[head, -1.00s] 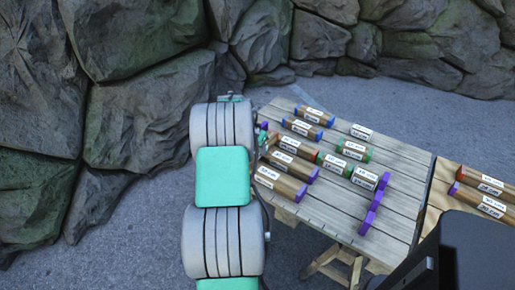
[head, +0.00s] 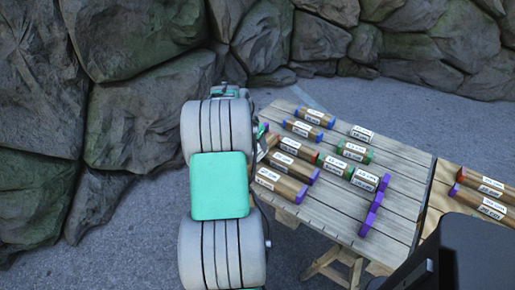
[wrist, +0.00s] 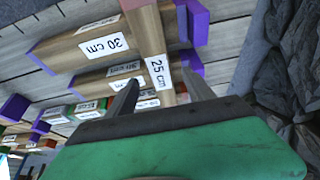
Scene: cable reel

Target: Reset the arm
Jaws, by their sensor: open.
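My arm stands at the left edge of the wooden table in the head view and hides my gripper there. In the wrist view my gripper (wrist: 158,88) is open, its two dark fingers apart. A wooden piece labelled 25 cm (wrist: 152,35) shows beyond and between the fingers; I cannot tell how far below them it is. A piece labelled 30 cm (wrist: 78,47) with purple ends lies across from it. Nothing is visibly held.
The slatted table (head: 335,215) carries several labelled wooden pieces with blue, green, red and purple ends. A second wooden top (head: 440,205) with more pieces adjoins at right. A rock wall (head: 130,120) stands at the left and back. Grey ground lies between.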

